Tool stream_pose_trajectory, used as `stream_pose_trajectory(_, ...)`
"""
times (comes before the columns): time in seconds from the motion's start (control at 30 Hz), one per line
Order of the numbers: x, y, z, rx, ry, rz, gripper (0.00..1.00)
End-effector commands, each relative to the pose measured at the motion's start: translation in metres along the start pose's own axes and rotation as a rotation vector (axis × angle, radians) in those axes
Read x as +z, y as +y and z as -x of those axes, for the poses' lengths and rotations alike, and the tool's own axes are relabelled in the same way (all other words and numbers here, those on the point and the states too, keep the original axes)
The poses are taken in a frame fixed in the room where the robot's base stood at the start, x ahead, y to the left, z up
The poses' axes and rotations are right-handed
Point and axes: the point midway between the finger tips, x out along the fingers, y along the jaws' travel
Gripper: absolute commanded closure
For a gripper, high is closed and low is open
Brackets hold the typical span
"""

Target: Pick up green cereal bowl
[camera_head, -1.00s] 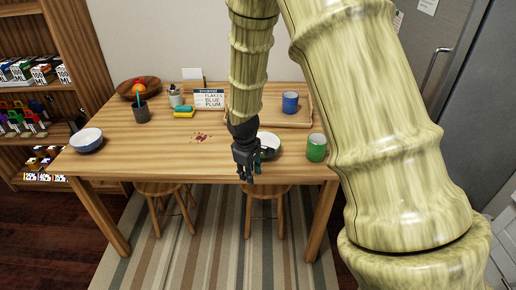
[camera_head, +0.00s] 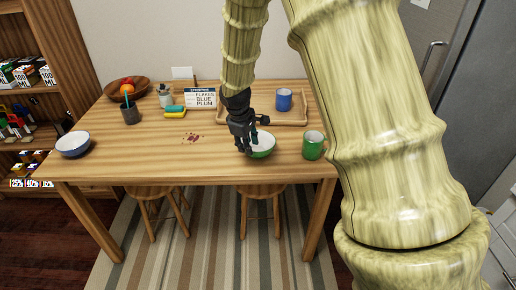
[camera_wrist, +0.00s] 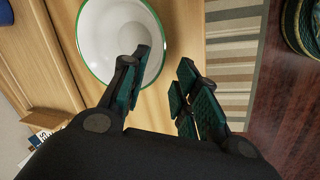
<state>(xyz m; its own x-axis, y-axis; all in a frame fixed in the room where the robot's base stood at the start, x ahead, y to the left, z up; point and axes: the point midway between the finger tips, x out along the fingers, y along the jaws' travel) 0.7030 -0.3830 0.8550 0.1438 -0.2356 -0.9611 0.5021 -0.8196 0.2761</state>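The green cereal bowl (camera_head: 263,149) stands upright on the wooden table near its front edge, white inside with a green outside. In the wrist view the bowl (camera_wrist: 104,32) shows its white inside and green rim at the upper left. My gripper (camera_head: 246,148) is at the bowl's left side in the head view and hides part of it. In the wrist view my gripper (camera_wrist: 160,90) has its two fingers apart with nothing between them. One finger overlaps the bowl's rim in the picture; whether it touches cannot be told.
A green mug (camera_head: 313,146) stands close to the right of the bowl. A blue mug (camera_head: 284,99) is on the wooden tray (camera_head: 302,118) behind. A blue bowl (camera_head: 73,145) is at the far left. A sign (camera_head: 200,98), sponges and a fruit bowl (camera_head: 128,91) are further back.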

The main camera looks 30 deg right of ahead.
Motion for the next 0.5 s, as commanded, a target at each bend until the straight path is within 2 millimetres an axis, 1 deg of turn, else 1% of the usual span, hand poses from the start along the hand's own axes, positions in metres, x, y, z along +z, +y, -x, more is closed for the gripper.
stream_pose_trajectory(0.13, 0.001, 0.002, -0.011, -0.001, -0.002, 0.000, 0.70)
stream_pose_trajectory(0.4, 0.002, 0.004, -0.043, 0.000, -0.001, 0.000, 0.70)
stream_pose_trajectory(0.5, 0.002, 0.004, -0.049, 0.000, -0.001, -0.001, 0.70)
